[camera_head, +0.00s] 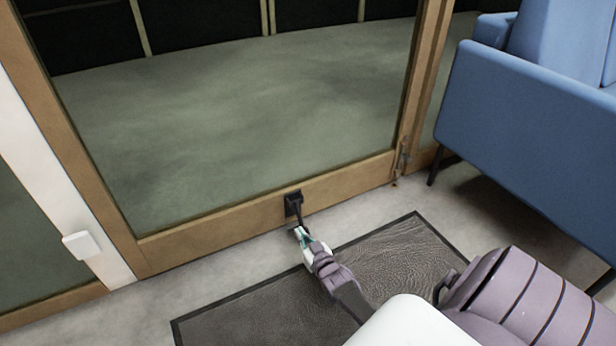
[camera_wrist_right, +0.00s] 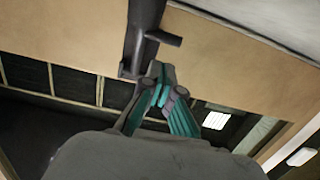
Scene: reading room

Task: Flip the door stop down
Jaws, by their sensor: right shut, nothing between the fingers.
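The black door stop (camera_head: 293,203) is mounted on the wooden bottom rail of the glass door. Its dark arm reaches from the mount towards the floor in the head view. The right wrist view shows the door stop (camera_wrist_right: 145,30) close up, with a short tab sticking out sideways. My right gripper (camera_head: 301,233) is shut and empty at the lower end of the stop's arm. In the right wrist view its teal-padded fingertips (camera_wrist_right: 158,72) are together just beside the stop; I cannot tell whether they touch it. My left gripper is not in view.
A dark mat (camera_head: 260,318) lies on the floor in front of the door (camera_head: 350,186). A blue armchair (camera_head: 530,120) stands at the right. A white post (camera_head: 50,180) with a small white box is at the left. Bare floor lies between mat and door.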

